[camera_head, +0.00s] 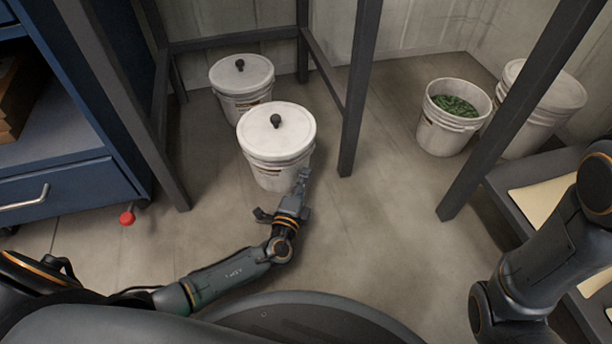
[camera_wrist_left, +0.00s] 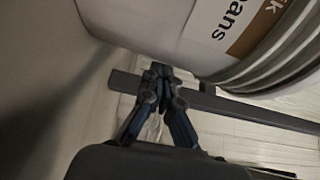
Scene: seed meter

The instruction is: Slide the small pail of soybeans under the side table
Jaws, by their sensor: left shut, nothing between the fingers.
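A white lidded pail with a black knob (camera_head: 277,140) stands upright on the floor, between the front legs of the dark-framed side table (camera_head: 361,88). Its side also shows close up in the left wrist view (camera_wrist_left: 205,38), with a brown label band and letters ending in "ans". My left gripper (camera_head: 301,178) is at the pail's front right side, low down. Its fingers are shut and empty in the left wrist view (camera_wrist_left: 160,72). I cannot tell whether they touch the pail. My right arm is at the right edge; its gripper is out of view.
A second lidded pail (camera_head: 241,82) stands behind the first, farther under the table frame. An open pail of green pods (camera_head: 455,117) and another white pail (camera_head: 537,108) stand at right. A blue drawer cabinet (camera_head: 75,185) is at left.

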